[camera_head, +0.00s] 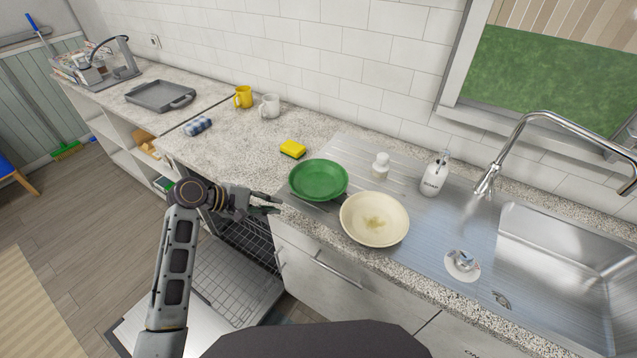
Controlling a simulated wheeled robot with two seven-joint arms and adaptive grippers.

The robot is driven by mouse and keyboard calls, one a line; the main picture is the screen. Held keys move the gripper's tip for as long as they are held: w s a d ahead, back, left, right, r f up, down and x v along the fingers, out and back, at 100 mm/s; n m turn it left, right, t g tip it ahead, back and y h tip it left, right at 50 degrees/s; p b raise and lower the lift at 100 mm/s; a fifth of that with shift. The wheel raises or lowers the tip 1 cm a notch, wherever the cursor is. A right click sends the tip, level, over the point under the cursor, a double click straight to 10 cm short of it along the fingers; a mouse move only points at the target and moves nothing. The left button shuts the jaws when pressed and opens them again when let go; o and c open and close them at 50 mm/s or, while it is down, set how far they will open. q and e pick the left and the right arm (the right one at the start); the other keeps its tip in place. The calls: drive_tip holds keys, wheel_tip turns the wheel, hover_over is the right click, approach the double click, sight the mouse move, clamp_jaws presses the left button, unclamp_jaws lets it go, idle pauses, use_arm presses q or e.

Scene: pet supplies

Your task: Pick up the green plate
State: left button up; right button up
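The green plate (318,180) lies on the ribbed drainboard of the sink unit, near the counter's front edge. A cream plate (374,219) with a brownish patch in its middle lies right beside it, to the lower right. My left gripper (279,204) is just left of the green plate, near the counter's front edge. Its two fingers point right toward the plate and look apart, with nothing between them. A small gap shows between the fingertips and the plate. My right gripper does not show.
A yellow sponge (292,149), white bottle (380,165) and soap dispenser (435,174) stand behind the plates. The faucet (537,120) and sink basin (570,255) are at right. Mugs (243,97) and a rolled cloth (198,125) are farther left. The dishwasher rack (235,280) is pulled out below.

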use_arm(q)
drive_tip(key=shift+w+d+r+n+h, duration=0.2)
drive_tip(key=shift+w+r+n, duration=0.1)
drive_tip(key=shift+w+r, duration=0.25)
drive_tip(key=shift+w+d+r+n+h, duration=0.1)
drive_tip(key=shift+w+r+n+h, duration=0.2)
drive_tip(key=shift+r, duration=0.4)
drive_tip(key=shift+w+d, duration=0.1)
drive_tip(key=x, duration=0.8)
drive_tip(key=shift+w+d+f+p, duration=0.1)
drive_tip(key=shift+f+p, duration=0.1)
drive_tip(key=shift+p, duration=0.1)
drive_tip(key=shift+d+f, duration=0.1)
drive_tip(key=shift+p+x, duration=0.35)
drive_tip(key=shift+x, duration=2.15)
drive_tip(key=shift+f, duration=0.1)
